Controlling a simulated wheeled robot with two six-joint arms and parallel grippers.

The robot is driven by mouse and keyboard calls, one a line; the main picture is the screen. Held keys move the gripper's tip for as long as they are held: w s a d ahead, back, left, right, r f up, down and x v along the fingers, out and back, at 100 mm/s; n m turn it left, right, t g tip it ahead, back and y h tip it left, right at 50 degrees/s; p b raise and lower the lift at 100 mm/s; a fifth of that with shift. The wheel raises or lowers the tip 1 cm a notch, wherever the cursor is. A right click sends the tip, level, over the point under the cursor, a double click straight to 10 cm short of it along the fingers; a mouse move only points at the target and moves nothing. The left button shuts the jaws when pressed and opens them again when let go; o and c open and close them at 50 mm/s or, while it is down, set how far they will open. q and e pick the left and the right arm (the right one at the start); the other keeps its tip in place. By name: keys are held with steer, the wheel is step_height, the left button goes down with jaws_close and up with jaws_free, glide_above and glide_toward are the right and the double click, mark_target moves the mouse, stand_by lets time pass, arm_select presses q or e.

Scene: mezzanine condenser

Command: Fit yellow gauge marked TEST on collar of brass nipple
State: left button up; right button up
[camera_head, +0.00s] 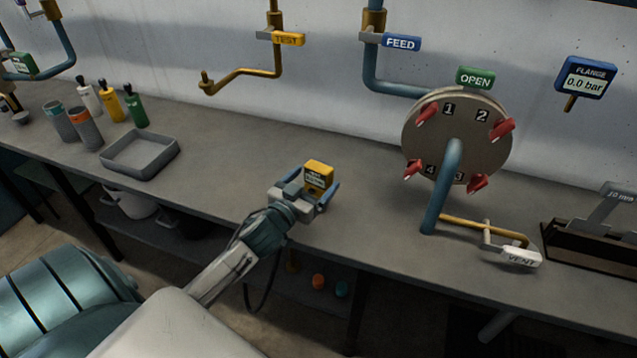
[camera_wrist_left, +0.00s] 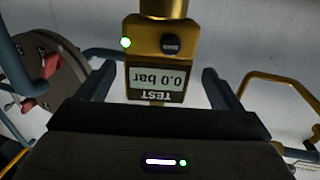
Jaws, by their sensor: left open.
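The yellow gauge marked TEST (camera_head: 318,176) is at the middle of the bench in the head view. In the left wrist view the gauge (camera_wrist_left: 157,75) appears upside down and reads 0.0 bar. My left gripper (camera_head: 306,193) is open, with a finger on each side of the gauge. The left wrist view shows gaps between the fingers (camera_wrist_left: 163,84) and the gauge. My right gripper is not in view.
A grey tray (camera_head: 140,168) and several bottles stand on the bench's left. A round plate (camera_head: 425,145) with red knobs and a blue pipe (camera_head: 440,190) stand to the right. A VENT handle (camera_head: 520,257) lies low there. The bench between tray and gripper is clear.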

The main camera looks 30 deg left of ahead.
arm_select(q)
steer(key=w+p, duration=0.1)
steer(key=w, duration=0.2)
steer(key=shift+w+d+f+p, duration=0.1)
steer(key=shift+w+p, duration=0.25)
steer(key=shift+w, duration=0.05)
steer(key=shift+w+f, duration=0.15)
steer(key=shift+w, duration=0.2)
steer(key=shift+s, duration=0.1)
steer(key=shift+c, duration=0.2)
steer(key=c, duration=1.2)
